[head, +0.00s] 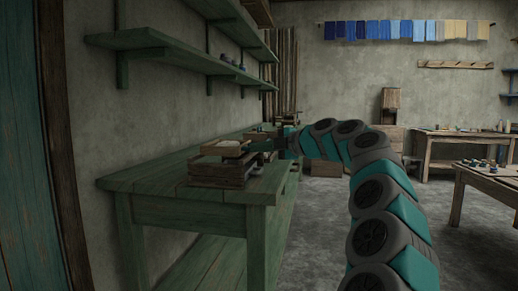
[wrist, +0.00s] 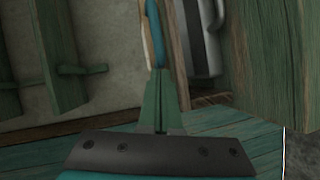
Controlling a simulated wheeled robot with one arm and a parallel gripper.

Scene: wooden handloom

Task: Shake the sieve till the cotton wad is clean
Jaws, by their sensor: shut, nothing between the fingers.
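A shallow light-wood frame, which looks like the sieve (head: 209,149), sits over a darker wooden box (head: 218,173) on the green table. A pale patch at its right side may be the cotton wad, but it is too small to tell whether it is clean. My gripper (head: 254,147) reaches in from the right, with its tips close by the frame's right side; I cannot tell if they touch it. In the wrist view my gripper (wrist: 159,75) is shut and empty, with a thin blue and tan strip beyond its tips. The sieve is not clearly recognisable there.
The green table (head: 140,180) has free room at its near left end. Green shelves (head: 165,50) hang on the wall above. Wooden tables (head: 455,143) stand at the right, with open floor between. A pale grey rounded object (wrist: 203,40) shows in the wrist view.

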